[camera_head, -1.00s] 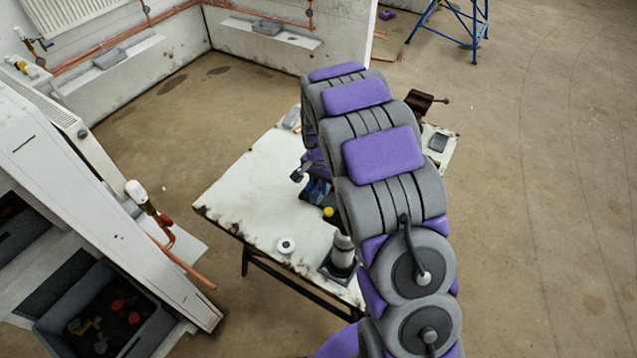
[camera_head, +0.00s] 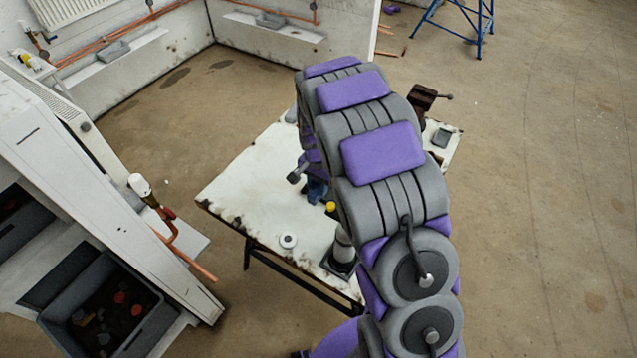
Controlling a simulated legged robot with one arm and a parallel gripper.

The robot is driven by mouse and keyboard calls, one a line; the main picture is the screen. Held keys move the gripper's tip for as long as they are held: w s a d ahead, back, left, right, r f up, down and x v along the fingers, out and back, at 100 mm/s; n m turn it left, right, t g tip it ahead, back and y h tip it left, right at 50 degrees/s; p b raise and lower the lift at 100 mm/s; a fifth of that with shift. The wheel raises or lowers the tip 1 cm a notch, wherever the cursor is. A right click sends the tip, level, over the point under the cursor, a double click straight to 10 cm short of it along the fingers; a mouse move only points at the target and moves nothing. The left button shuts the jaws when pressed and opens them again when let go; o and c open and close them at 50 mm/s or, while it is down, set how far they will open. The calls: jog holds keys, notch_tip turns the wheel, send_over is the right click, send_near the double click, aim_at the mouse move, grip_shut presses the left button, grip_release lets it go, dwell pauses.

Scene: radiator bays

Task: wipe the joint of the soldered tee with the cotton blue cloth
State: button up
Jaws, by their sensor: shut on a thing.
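My gripper (camera_head: 312,172) is low over the white workbench, mostly hidden behind my own purple and grey arm. A small part of the blue cloth (camera_head: 317,191) shows just below it, and the gripper appears shut on this cloth. The fingertips are not clearly visible. I cannot pick out the soldered tee for certain. A copper pipe fitting (camera_head: 168,220) below a white-capped valve stands at the left, well apart from the gripper.
The workbench (camera_head: 245,185) carries a white roll (camera_head: 288,241), a yellow-topped item (camera_head: 331,207) and a grey cylinder (camera_head: 344,245). A dark vise (camera_head: 422,98) is at its far right. A grey bin (camera_head: 150,335) stands lower left. A blue stepladder (camera_head: 462,30) is at the back; floor at right is clear.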

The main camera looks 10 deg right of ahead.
jog(key=shift+r, duration=0.15)
jog(key=shift+r+p, duration=1.2)
jog(key=shift+r, duration=1.7)
